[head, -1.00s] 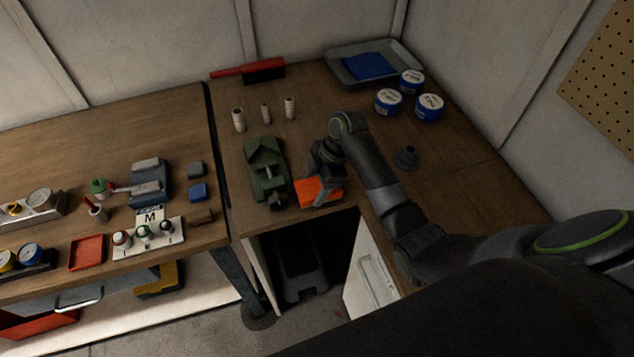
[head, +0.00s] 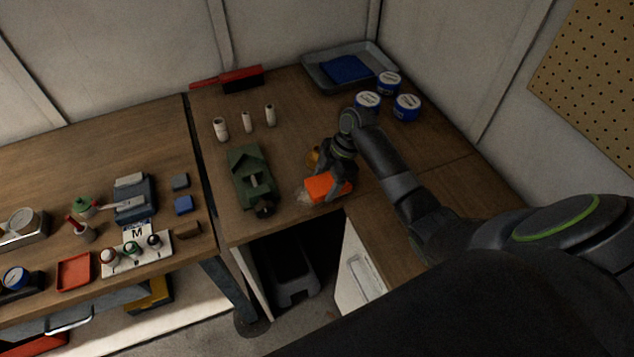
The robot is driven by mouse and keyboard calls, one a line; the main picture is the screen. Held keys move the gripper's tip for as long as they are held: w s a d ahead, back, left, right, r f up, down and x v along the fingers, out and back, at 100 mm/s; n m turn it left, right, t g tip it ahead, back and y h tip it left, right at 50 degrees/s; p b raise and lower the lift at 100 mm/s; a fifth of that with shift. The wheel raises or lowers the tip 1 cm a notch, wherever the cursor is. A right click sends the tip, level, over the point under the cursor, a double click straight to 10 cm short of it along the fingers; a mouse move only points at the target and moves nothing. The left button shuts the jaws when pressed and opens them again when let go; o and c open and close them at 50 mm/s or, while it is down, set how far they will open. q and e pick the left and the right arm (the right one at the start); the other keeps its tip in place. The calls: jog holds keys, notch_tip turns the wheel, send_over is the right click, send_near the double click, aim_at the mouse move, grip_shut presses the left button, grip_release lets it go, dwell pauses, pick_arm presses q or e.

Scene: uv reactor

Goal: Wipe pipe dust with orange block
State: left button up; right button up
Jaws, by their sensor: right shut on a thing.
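My right gripper (head: 335,175) is shut on an orange block (head: 322,187) and holds it over the front part of the wooden bench. I cannot tell whether the block touches the surface below. A pale greyish patch, maybe dust, (head: 303,196) shows at the block's left edge. A small brass-coloured thing (head: 313,157) shows just behind my right gripper, mostly hidden by it; I cannot tell whether it is part of a pipe. My left gripper is not in view.
A green vise (head: 250,178) stands left of the block. Several pale cylinders (head: 247,122) stand behind it. Blue-and-white tins (head: 406,107) and a grey tray (head: 318,75) with a blue cloth (head: 347,68) are at the back right. A red-handled brush (head: 240,78) lies against the wall.

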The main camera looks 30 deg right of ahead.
dwell(0.3)
notch_tip(320, 180, up, 6)
jog(key=p, duration=0.6)
jog(key=shift+r+p, duration=0.35)
jog(key=shift+r, duration=1.15)
jog(key=shift+f, duration=0.1)
